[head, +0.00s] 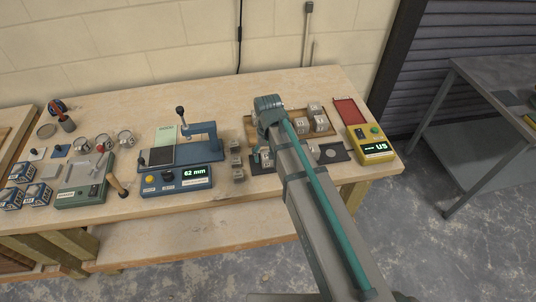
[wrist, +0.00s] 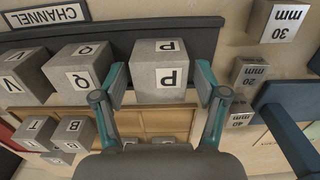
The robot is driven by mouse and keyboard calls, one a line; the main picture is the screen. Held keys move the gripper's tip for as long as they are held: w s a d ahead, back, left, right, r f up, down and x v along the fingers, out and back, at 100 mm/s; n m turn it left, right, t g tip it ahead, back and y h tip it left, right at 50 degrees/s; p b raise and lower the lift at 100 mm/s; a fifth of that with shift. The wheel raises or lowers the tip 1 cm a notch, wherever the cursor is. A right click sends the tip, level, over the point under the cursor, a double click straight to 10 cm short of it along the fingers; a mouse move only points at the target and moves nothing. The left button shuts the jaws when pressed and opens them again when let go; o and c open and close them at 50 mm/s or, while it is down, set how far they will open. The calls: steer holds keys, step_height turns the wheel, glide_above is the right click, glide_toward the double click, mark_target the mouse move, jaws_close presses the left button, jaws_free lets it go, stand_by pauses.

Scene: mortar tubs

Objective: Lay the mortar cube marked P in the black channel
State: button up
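The grey mortar cube marked P (wrist: 158,82) sits between the two teal fingers of my gripper (wrist: 161,88) in the wrist view. A CHANNEL label (wrist: 45,14) lies at the upper left. In the head view my arm hides most of this spot.
A wooden compartment tray (head: 303,133) holds several cubes at the back. Blocks marked 30 mm (wrist: 277,20) and 40 mm (wrist: 239,113) stand close to the side. A blue press (head: 203,150) stands left of my arm, a yellow box (head: 371,147) right.

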steer(key=shift+r, duration=0.1)
step_height(320, 180, up, 12)
steer(key=b, duration=0.3)
stand_by(0.7)
